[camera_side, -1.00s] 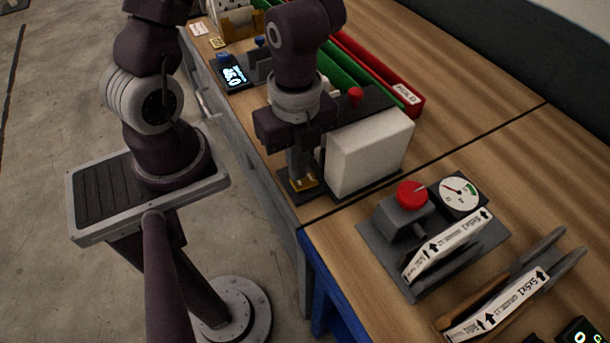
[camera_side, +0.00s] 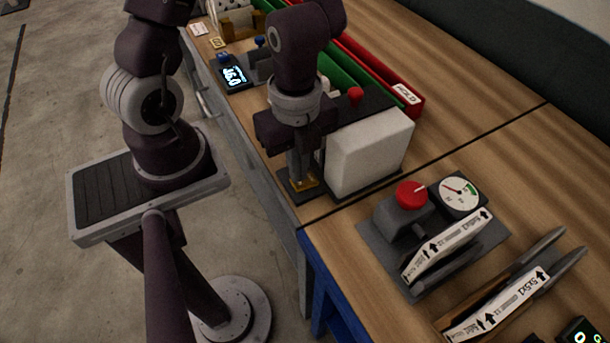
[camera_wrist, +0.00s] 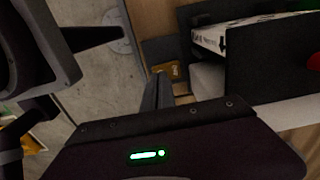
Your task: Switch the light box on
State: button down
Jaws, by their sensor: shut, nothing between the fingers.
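The light box has a white panel (camera_side: 368,153) standing on a dark base; the panel looks plain white with no clear glow. A small yellow switch plate (camera_side: 305,185) sits on the base to the left of the panel, and it also shows in the wrist view (camera_wrist: 174,72). My gripper (camera_side: 302,178) is shut and empty, pointing down with its fingertips right at the switch plate. The fingers hide part of the plate, and I cannot tell whether they touch it. In the wrist view the shut fingers (camera_wrist: 158,80) end beside the plate.
A grey fixture with a red knob (camera_side: 411,194) and a dial gauge (camera_side: 460,193) holds a boxed filter to the right. A red tray (camera_side: 412,98) and a green tray lie behind. A display (camera_side: 234,75) stands at the back left.

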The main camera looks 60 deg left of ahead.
jog(key=shift+f, duration=0.65)
jog(key=shift+r, duration=3.5)
